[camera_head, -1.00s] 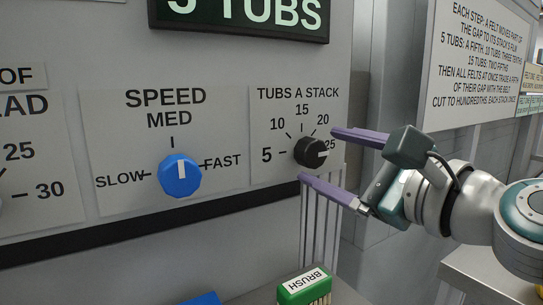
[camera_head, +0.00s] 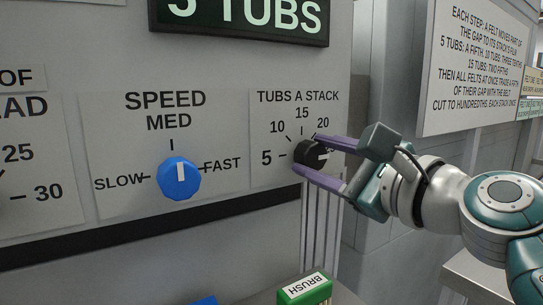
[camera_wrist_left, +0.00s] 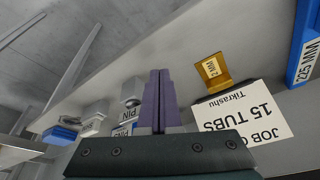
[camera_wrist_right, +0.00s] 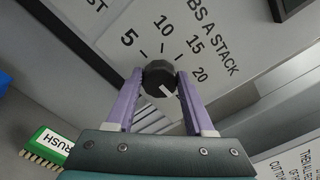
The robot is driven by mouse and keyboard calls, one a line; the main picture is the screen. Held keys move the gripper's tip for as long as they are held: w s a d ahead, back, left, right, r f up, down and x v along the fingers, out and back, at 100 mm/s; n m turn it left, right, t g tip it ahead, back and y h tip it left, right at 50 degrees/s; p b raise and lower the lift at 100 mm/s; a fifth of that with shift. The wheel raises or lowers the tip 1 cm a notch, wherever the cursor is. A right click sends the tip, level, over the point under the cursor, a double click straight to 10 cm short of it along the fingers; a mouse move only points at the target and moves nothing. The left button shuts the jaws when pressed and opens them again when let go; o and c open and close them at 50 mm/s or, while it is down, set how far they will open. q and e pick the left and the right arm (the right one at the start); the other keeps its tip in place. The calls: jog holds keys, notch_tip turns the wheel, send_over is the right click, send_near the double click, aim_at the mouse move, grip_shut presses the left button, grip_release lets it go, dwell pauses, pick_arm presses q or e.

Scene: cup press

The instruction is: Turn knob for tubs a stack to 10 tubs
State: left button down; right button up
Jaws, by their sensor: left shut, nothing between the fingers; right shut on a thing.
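The black TUBS A STACK knob (camera_head: 308,153) sits on a panel with marks 5, 10, 15, 20 and 25. My right gripper (camera_head: 309,151) is shut on it, one finger on each side, also seen in the right wrist view (camera_wrist_right: 158,72). The knob (camera_wrist_right: 158,80) has a white line pointing lower right in that view, past 20, on the 25 side. The 25 label is mostly hidden by my fingers. My left gripper (camera_wrist_left: 158,75) is shut and empty in the left wrist view, away from the knob.
A blue SPEED knob (camera_head: 179,178) points up at MED. A dark display (camera_head: 245,15), cut off at the top, ends in "5 TUBS". A green brush (camera_head: 305,289) lies below. A job card (camera_wrist_left: 240,112) reads 15 TUBS near my left gripper.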

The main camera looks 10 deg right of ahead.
grip_shut()
